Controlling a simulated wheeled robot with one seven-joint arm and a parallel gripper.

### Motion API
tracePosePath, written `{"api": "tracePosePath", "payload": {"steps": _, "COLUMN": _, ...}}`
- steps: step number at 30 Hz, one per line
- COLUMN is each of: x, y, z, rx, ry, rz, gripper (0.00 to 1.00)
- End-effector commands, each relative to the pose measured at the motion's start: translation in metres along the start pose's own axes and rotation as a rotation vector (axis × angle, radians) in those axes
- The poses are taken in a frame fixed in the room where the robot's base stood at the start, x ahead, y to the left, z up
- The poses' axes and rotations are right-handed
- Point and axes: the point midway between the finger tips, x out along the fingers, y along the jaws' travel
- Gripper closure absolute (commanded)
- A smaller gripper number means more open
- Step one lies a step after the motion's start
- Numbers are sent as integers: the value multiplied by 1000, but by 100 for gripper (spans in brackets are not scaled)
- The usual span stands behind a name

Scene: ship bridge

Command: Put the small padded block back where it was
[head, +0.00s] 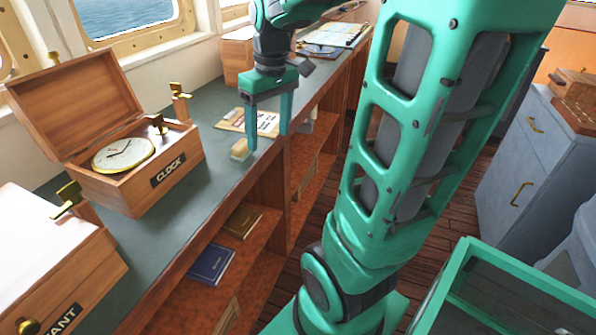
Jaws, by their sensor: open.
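A small tan block (240,150), which looks like the padded block, lies on the grey-green counter near its front edge. My gripper (268,141) points down over the counter edge with its two fingers apart and nothing seen between them. Its left finger is right beside the block's right end and partly overlaps it in the picture. I cannot tell whether they touch. Papers or a booklet (250,121) lie just behind the block.
An open wooden box marked CLOCK (167,172) stands to the left with a dial inside. Another wooden box (75,285) is at the front left. An open chart book (335,36) lies at the back. Shelves below hold books (211,264).

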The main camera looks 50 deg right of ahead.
Motion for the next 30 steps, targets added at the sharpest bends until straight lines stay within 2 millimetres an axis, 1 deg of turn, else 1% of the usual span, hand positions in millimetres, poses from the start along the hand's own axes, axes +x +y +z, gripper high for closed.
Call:
{"api": "tracePosePath", "payload": {"steps": 1, "x": 5, "y": -4, "z": 29, "rx": 80, "ry": -11, "rz": 5, "gripper": 32}}
{"api": "tracePosePath", "payload": {"steps": 2, "x": 9, "y": -6, "z": 45, "rx": 131, "ry": -18, "rz": 8, "gripper": 32}}
{"api": "tracePosePath", "payload": {"steps": 3, "x": 14, "y": -8, "z": 65, "rx": 197, "ry": -28, "rz": 13, "gripper": 32}}
{"api": "tracePosePath", "payload": {"steps": 6, "x": 27, "y": -12, "z": 108, "rx": 338, "ry": -51, "rz": 24, "gripper": 32}}
{"api": "tracePosePath", "payload": {"steps": 9, "x": 38, "y": -15, "z": 140, "rx": 442, "ry": -69, "rz": 32, "gripper": 32}}
{"api": "tracePosePath", "payload": {"steps": 12, "x": 45, "y": -19, "z": 159, "rx": 501, "ry": -79, "rz": 38, "gripper": 32}}
{"api": "tracePosePath", "payload": {"steps": 15, "x": 48, "y": -20, "z": 166, "rx": 526, "ry": -84, "rz": 41, "gripper": 32}}
{"api": "tracePosePath", "payload": {"steps": 17, "x": 48, "y": -20, "z": 167, "rx": 529, "ry": -84, "rz": 41, "gripper": 32}}
{"api": "tracePosePath", "payload": {"steps": 29, "x": 48, "y": -20, "z": 166, "rx": 527, "ry": -84, "rz": 41, "gripper": 32}}
{"api": "tracePosePath", "payload": {"steps": 30, "x": 51, "y": -20, "z": 161, "rx": 528, "ry": -89, "rz": 42, "gripper": 32}}
